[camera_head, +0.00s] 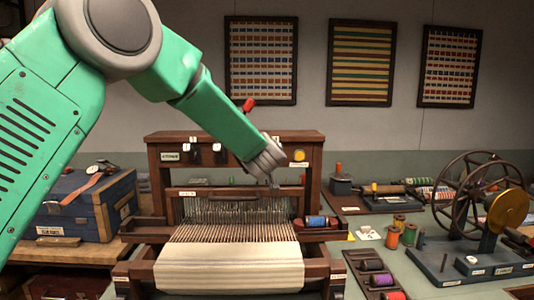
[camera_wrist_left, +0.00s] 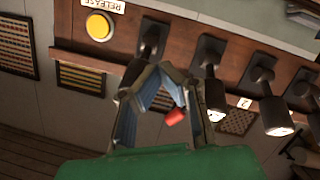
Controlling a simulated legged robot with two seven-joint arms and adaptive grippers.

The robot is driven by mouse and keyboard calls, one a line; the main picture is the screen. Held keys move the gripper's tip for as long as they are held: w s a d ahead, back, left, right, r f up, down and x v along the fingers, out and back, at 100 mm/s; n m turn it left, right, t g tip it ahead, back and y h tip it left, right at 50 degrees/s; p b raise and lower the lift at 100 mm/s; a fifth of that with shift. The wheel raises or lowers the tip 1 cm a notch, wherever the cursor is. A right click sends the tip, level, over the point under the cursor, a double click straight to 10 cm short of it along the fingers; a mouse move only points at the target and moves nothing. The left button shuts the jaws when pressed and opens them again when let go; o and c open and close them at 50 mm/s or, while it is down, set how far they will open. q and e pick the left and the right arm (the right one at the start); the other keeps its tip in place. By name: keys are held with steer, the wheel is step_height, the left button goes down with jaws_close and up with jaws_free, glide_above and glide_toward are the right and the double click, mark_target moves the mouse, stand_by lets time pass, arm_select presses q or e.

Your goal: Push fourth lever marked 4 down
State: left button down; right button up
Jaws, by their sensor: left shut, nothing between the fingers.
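The loom's wooden top beam (camera_head: 235,137) carries a row of dark levers. In the head view, two levers (camera_head: 194,156) (camera_head: 221,157) with white labels show left of my arm; others are hidden behind it. The wrist view is upside down and shows several levers, one labelled 2 (camera_wrist_left: 260,78). The lever nearest RELEASE (camera_wrist_left: 150,40), presumably the fourth, has its number hidden. My left gripper (camera_head: 272,180) is shut and empty in front of the beam. In the wrist view its fingertips (camera_wrist_left: 165,66) overlap that lever; contact cannot be told. A red tip (camera_wrist_left: 175,117) shows behind the fingers.
A yellow button (camera_head: 299,155) labelled RELEASE sits right of my gripper. Below are the loom's threads and cloth (camera_head: 230,262). A blue box (camera_head: 75,215) stands left, a spinning wheel (camera_head: 470,205) right. The space before the beam is open.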

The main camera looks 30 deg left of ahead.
arm_select(q)
steer(key=s+r, duration=0.6)
steer(key=r, duration=0.3)
steer(key=shift+d+r+p, duration=0.15)
steer(key=shift+r+p, duration=0.15)
steer(key=shift+p, duration=0.1)
arm_select(e)
steer(key=shift+w+a+r, duration=0.15)
steer(key=shift+w+r, duration=0.05)
steer(key=shift+r, duration=0.65)
arm_select(q)
steer(key=shift+d, duration=0.1)
